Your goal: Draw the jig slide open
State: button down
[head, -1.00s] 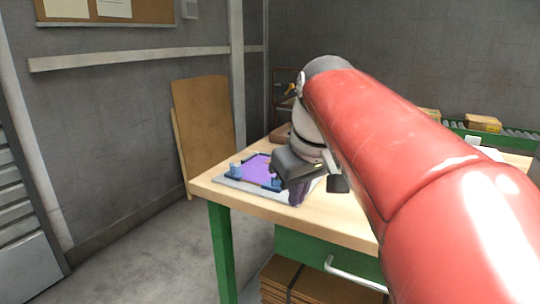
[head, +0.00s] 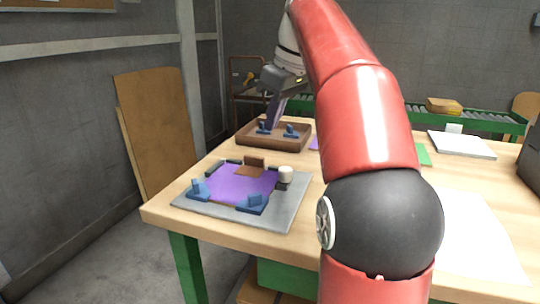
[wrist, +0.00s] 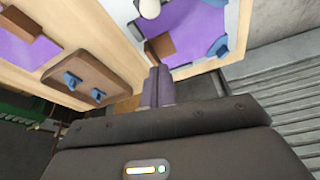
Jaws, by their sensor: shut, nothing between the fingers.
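The jig is a grey plate (head: 290,215) near the table's front left corner, with a purple sheet (head: 235,185) on it. Blue clamps (head: 252,203) stand at its front corners. A brown upright piece (head: 253,164) and a white round knob (head: 286,173) on a dark base are at its back and right; I cannot tell which part is the slide. The jig also shows in the wrist view, with the brown piece (wrist: 160,46) beyond my fingers. My gripper (head: 273,114) has purple fingers, shut and empty, above the brown tray behind the jig. The fingers also show in the wrist view (wrist: 157,88).
The brown tray (head: 295,146) holds two blue clamps (head: 291,131). Another purple sheet (head: 314,143) lies right of it, partly behind my arm. A white flat item (head: 462,145) lies at the back right. A conveyor with a cardboard box (head: 444,105) stands behind the table.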

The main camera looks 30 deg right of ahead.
aim_at(290, 168)
jog(key=b+x, duration=0.3)
jog(key=x, duration=0.6)
jog(key=shift+a+f, duration=0.1)
jog(key=shift+f, duration=0.35)
jog(key=shift+s+d+f, duration=0.15)
jog(key=shift+s+d, duration=0.05)
jog(key=shift+s, duration=0.1)
jog(key=shift+s+d+b, duration=0.15)
jog(key=shift+s+d, duration=0.25)
jog(key=shift+s, duration=0.25)
jog(key=shift+s+d+b, duration=0.15)
jog(key=shift+s+d, duration=0.25)
jog(key=shift+s, duration=0.3)
jog(key=shift+s+d, duration=1.2)
